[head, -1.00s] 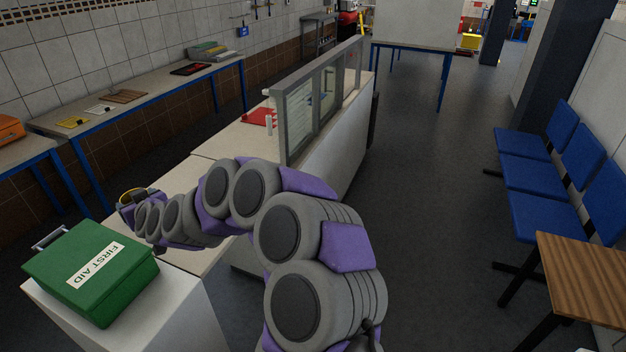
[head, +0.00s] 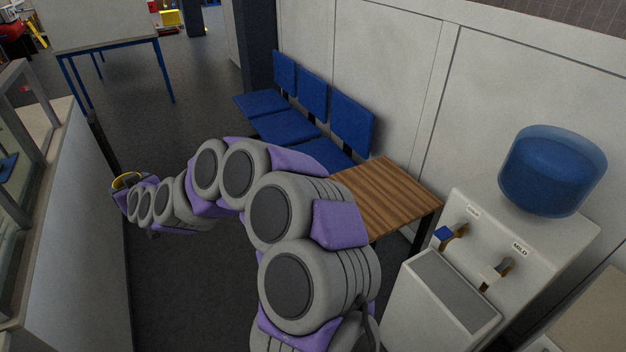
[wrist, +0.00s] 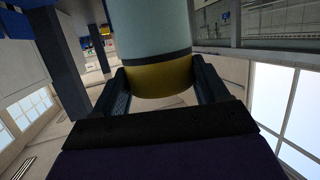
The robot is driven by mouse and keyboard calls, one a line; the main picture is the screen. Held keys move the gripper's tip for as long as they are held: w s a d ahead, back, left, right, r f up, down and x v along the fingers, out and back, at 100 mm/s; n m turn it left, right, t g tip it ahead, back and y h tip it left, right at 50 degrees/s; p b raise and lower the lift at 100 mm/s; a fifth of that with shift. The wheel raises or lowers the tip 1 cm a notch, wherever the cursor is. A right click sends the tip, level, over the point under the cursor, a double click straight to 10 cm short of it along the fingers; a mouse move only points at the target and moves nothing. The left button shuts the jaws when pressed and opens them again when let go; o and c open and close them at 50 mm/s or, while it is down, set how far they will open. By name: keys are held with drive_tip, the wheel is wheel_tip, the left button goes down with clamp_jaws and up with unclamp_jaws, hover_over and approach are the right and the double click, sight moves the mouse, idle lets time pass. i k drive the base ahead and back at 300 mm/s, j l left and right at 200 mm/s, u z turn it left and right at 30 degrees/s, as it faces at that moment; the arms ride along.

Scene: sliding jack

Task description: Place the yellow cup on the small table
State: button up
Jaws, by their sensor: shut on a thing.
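In the wrist view my gripper (wrist: 160,92) has its two dark fingers on either side of a cup with a yellow band (wrist: 158,80) and a pale blue-grey part (wrist: 150,28). It is shut on this yellow cup. In the head view the cup's yellow rim (head: 126,180) shows at the end of my outstretched arm, at left, above the floor and apart from any surface. The fingers are mostly hidden there. The small wooden table (head: 390,198) stands right of centre, its near left part hidden behind my arm. Its visible top is bare.
A row of blue chairs (head: 290,125) stands beyond the small table along the wall. A water dispenser (head: 500,255) with a blue bottle (head: 552,170) is at right. The white counter (head: 75,230) is at left. Open floor (head: 190,285) lies between.

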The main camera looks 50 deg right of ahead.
sight(386, 193)
drive_tip(key=i+l+z, duration=0.15)
drive_tip(key=z, duration=0.25)
drive_tip(key=i+l+z, duration=0.15)
drive_tip(key=z, duration=0.3)
drive_tip(key=i+l+z, duration=0.1)
drive_tip(key=z, duration=0.3)
drive_tip(key=i+z, duration=0.3)
drive_tip(key=z, duration=0.15)
